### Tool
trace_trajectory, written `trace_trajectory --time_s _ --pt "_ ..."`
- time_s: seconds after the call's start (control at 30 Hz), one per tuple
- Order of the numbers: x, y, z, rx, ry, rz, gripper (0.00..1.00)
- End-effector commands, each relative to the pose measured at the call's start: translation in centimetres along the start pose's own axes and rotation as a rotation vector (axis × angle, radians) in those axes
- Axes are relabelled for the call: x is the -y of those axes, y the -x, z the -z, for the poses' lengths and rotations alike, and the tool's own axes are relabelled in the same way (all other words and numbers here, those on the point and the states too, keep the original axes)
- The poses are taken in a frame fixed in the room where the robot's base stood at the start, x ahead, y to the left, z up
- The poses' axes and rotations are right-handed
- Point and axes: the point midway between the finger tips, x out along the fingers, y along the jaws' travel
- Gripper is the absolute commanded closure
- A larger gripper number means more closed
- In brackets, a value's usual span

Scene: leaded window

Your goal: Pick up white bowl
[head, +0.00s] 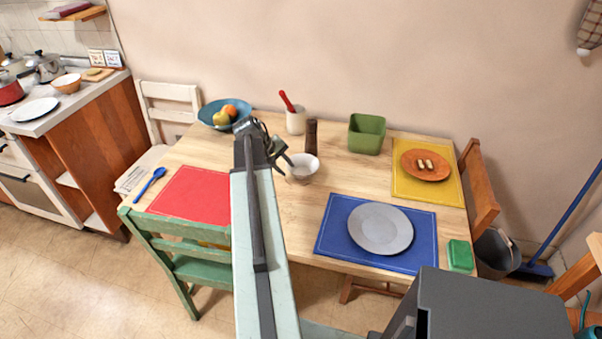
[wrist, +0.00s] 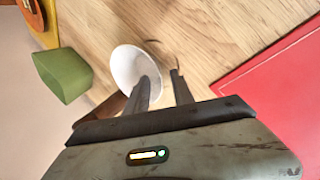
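The white bowl (head: 306,169) stands on the wooden table, near its middle, just right of my gripper (head: 287,164) in the head view. In the wrist view the white bowl (wrist: 132,66) is ahead of my gripper (wrist: 160,75). The gripper is open, with a gap between its two dark fingers. The left finger overlaps the bowl's inside, and the right finger shows beyond the rim over bare table. The bowl's rim lies between the fingertips in the picture. I cannot tell whether either finger touches the bowl.
A dark brown pepper mill (head: 311,137) and a white utensil crock (head: 296,121) stand just behind the bowl. A green square container (head: 367,134) is at the back right. A red placemat (head: 190,196) lies left, and a grey plate (head: 381,228) rests on a blue placemat (head: 333,225).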

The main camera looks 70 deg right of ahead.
Motion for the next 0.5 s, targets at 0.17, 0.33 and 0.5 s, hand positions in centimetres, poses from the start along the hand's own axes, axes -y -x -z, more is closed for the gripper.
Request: trace_trajectory --time_s 0.17,0.33,0.5 --pt "0.0 -3.6 0.6 -0.001 -0.001 0.000 0.71" --pt "-0.2 -4.9 0.4 -0.002 0.001 0.000 0.71" --pt "-0.3 -4.6 0.4 -0.002 0.002 0.000 0.74"
